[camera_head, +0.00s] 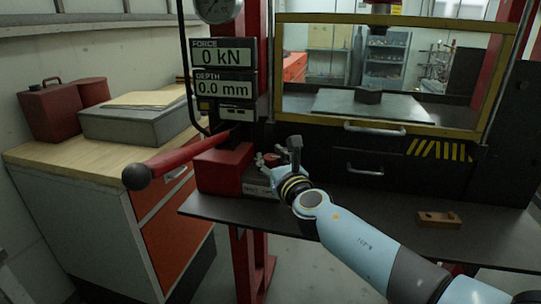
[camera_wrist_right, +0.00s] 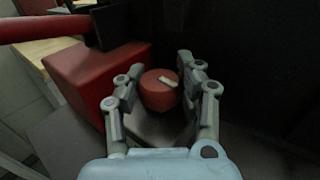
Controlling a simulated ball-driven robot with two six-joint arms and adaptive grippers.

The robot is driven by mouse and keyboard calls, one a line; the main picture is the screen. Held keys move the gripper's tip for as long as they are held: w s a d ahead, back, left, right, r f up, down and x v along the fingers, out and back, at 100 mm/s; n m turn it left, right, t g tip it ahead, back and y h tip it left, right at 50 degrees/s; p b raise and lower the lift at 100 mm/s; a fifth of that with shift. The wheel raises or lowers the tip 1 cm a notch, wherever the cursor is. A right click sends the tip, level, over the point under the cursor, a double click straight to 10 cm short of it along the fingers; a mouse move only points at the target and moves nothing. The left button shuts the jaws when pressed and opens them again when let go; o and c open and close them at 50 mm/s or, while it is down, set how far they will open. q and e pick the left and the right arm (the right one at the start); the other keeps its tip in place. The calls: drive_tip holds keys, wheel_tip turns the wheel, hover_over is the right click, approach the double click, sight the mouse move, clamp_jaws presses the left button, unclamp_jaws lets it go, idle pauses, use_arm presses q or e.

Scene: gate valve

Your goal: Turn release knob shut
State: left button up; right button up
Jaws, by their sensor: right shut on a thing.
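The release knob (camera_wrist_right: 155,96) is a round red knob with a short white mark slanting across its top. In the right wrist view it sits between the fingers of my right gripper (camera_wrist_right: 160,68), which is shut on it. In the head view my right gripper (camera_head: 270,161) reaches in beside the red pump block (camera_head: 222,168) and hides the knob. A small labelled plate (camera_head: 258,190) shows just below the gripper; its text is too small to read surely. My left gripper is not in view.
A red lever (camera_head: 180,160) with a dark ball end sticks out left above the block. Displays read 0 kN (camera_head: 222,54) and 0.0 mm (camera_head: 223,88). A yellow-framed guard (camera_head: 390,128) stands behind. A brown wooden block (camera_head: 439,219) lies on the dark shelf at right.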

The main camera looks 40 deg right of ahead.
drive_tip(key=shift+a+f+m+g+h+p, duration=0.15)
drive_tip(key=shift+m+g+h+p, duration=0.3)
drive_tip(key=shift+m+h, duration=0.5)
drive_tip(key=shift+m+g+h, duration=0.25)
drive_tip(key=shift+m+h, duration=0.1)
drive_tip(key=shift+h, duration=0.6)
drive_tip(key=shift+f+m+g+h+b, duration=0.15)
drive_tip(key=shift+m+g+h+b, duration=0.2)
drive_tip(key=shift+m+g+h, duration=0.65)
drive_tip(key=m+g+h+b, duration=0.1)
drive_tip(key=h, duration=0.1)
drive_tip(key=shift+m+h, duration=0.3)
drive_tip(key=m+g+h+b, duration=0.3)
drive_tip(key=g+b, duration=0.2)
drive_tip(key=shift+f+m, duration=0.1)
drive_tip(key=shift+m, duration=0.3)
drive_tip(key=shift+s+m+g+h+b, duration=0.1)
drive_tip(key=shift+m+g+h+b, duration=0.7)
drive_tip(key=shift+g, duration=0.4)
drive_tip(key=shift+r, duration=0.2)
